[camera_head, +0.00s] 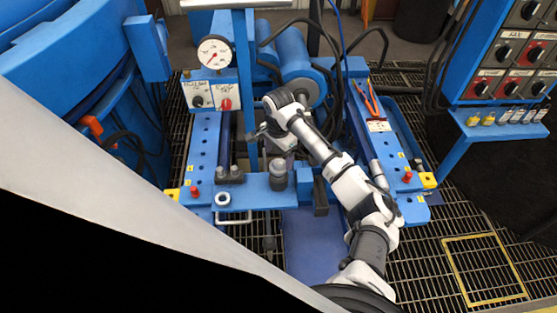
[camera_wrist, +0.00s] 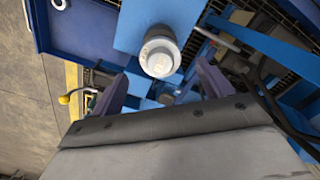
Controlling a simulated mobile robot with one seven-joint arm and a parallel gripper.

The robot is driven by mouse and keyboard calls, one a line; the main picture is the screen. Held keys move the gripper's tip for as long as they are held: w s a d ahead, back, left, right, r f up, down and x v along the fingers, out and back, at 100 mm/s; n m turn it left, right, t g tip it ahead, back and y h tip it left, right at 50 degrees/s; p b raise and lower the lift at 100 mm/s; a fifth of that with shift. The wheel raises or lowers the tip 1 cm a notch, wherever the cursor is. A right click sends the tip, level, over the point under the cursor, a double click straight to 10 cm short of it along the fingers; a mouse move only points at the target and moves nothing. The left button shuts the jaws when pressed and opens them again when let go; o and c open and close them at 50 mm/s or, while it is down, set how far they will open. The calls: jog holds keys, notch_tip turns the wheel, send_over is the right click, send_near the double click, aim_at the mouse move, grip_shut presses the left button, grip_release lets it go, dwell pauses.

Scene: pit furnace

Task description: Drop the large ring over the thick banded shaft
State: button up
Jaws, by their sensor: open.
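A thick grey upright shaft (camera_head: 277,174) with darker bands stands on the blue crossbeam in the head view. In the wrist view the shaft (camera_wrist: 160,55) is seen nearly end-on, with a pale round top and a wider body around it. I cannot tell whether a ring sits around it. A small pale ring (camera_head: 222,199) lies to its left; a pale ring (camera_wrist: 61,4) also shows at the wrist view's top edge. I cannot tell whether it is the large ring. My gripper (camera_head: 272,142) is open and appears empty, fingers apart (camera_wrist: 161,72), the shaft appearing between them.
A pressure gauge (camera_head: 214,53) and a panel with a red knob (camera_head: 225,104) stand at the back left. Blue side rails (camera_head: 203,150) flank the work area. A switch cabinet (camera_head: 512,50) stands far right.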

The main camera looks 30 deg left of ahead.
notch_tip(320, 180, up, 11)
jog(key=b, duration=0.1)
jog(key=shift+f, duration=0.15)
dwell(0.6)
